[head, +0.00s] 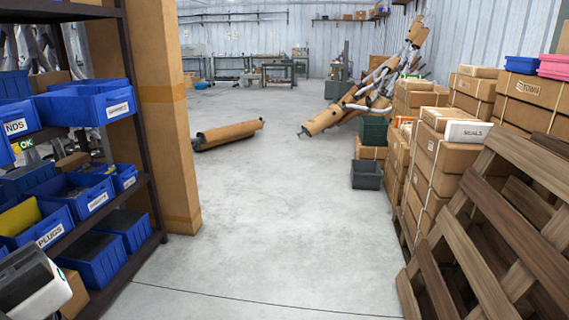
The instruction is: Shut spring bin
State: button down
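Several blue bins stand on the dark shelf rack (150,212) at the left. An upper blue bin (78,107) sticks out past the shelf front; its white label is too small to read surely. Below it are a bin labelled PLUGS (66,222), a bin with an unclear label (98,199), and a lower bin (104,262). A bin at the left edge (14,113) shows a label ending in "NDS". I cannot tell which one is the spring bin. No gripper fingers show. A white and black part at the bottom left corner may be my arm.
A brown pillar (167,120) stands beside the rack. Stacked cartons (440,175) and a wooden pallet (500,230) line the right side. A grey crate (366,174) and a brown cylinder (228,134) are on the floor. The middle aisle is clear.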

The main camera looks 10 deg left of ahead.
aim_at(88, 106)
jog(key=i+l+u, duration=0.1)
jog(key=i, duration=1.2)
jog(key=i+l+u, duration=0.15)
jog(key=i+u, duration=0.3)
jog(key=i+l+u, duration=0.4)
jog(key=i, duration=0.15)
jog(key=i+l+u, duration=0.9)
jog(key=k+l, duration=0.05)
jog(key=k, duration=0.05)
